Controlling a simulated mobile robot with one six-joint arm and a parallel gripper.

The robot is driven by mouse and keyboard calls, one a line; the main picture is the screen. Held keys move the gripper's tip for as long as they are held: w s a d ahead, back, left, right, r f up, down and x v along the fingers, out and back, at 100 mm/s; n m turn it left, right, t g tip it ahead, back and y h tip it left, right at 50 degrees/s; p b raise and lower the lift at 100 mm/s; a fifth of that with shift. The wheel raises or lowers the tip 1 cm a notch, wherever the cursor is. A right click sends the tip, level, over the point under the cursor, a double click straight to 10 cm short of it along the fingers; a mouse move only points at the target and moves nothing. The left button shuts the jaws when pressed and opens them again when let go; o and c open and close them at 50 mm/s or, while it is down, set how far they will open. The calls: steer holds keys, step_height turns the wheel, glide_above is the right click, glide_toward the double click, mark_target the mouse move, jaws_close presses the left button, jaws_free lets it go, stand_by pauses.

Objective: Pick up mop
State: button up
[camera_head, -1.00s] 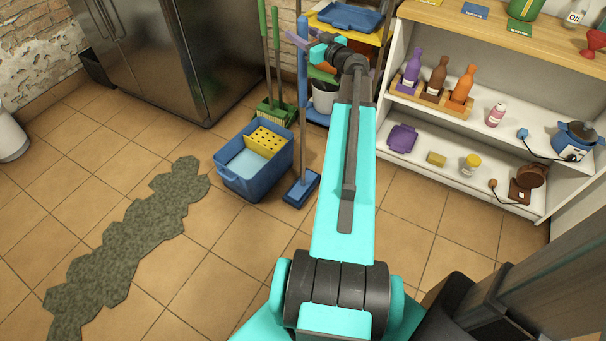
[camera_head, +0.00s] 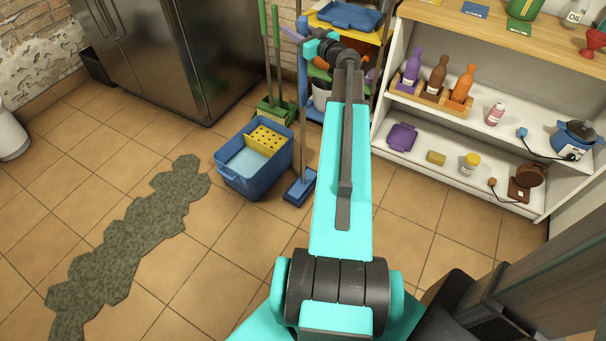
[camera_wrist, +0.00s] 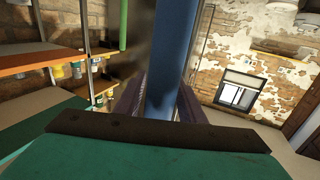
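The mop (camera_head: 299,187) has a flat blue head on the tiled floor and a long upright handle beside the cleaning rack. Its blue handle (camera_wrist: 172,60) runs up the middle of the wrist view between my gripper's two purple fingers (camera_wrist: 163,100). The fingers sit close on both sides of the handle and appear shut on it; the contact itself is partly hidden. In the head view my gripper (camera_head: 292,34) is at the upper part of the handle, with the fingers only partly visible. The mop head looks to be still at floor level.
A blue bucket (camera_head: 268,180) with a yellow wringer stands just left of the mop head. A green broom (camera_head: 278,112) leans behind it. The rack (camera_head: 311,102) is close behind, and white shelves (camera_head: 398,151) stand right. Tiled floor is free in front.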

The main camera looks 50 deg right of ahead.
jaws_close()
steer(key=shift+r, duration=0.1)
steer(key=s+r+b, duration=0.1)
steer(key=s+r, duration=0.1)
steer(key=s, duration=0.6)
steer(key=s+r+b, duration=0.1)
steer(key=s+r, duration=0.1)
steer(key=s, duration=0.6)
steer(key=shift+a+r+b, duration=0.3)
steer(key=shift+r+b, duration=0.1)
stand_by(0.6)
